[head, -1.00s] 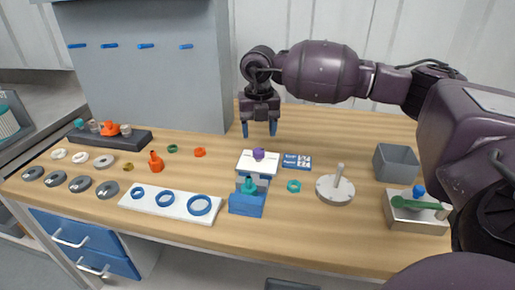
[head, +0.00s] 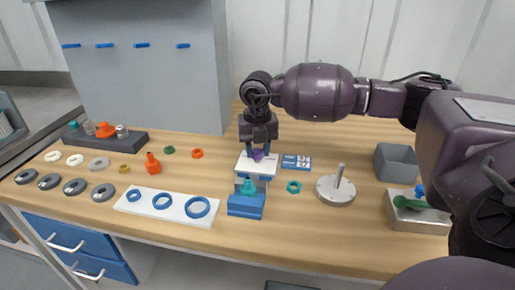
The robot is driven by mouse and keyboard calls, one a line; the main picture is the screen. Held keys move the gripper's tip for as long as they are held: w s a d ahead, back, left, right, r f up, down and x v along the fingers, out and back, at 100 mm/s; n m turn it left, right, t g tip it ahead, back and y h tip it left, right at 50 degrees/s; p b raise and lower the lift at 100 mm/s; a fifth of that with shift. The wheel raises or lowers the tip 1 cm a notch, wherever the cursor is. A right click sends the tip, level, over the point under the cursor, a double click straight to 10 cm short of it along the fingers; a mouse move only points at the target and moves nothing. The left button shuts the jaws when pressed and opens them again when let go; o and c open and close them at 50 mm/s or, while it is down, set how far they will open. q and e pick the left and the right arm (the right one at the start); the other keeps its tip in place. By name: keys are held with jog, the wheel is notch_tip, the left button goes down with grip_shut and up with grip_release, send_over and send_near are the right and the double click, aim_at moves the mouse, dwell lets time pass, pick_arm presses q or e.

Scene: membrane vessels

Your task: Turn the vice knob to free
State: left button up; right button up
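The vice has a blue base (head: 246,207) with a teal knob (head: 248,186) on its front side, near the middle of the table. A white plate (head: 262,169) sits on top toward the back, and a small purple piece (head: 257,155) stands upright on it. My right gripper (head: 258,152) points straight down over the purple piece, its fingertips at either side of it. Whether the fingers touch or grip it is too small to tell. The teal knob is clear of the gripper. My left gripper is out of view.
A white board with blue rings (head: 174,203) lies left of the vice. A blue-and-white card (head: 297,162), a teal ring (head: 294,187) and a grey disc with a post (head: 336,190) lie right. A grey bin (head: 396,163) and a metal block with a green handle (head: 414,214) stand farther right.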

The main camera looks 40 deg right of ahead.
jog(key=c, duration=0.3)
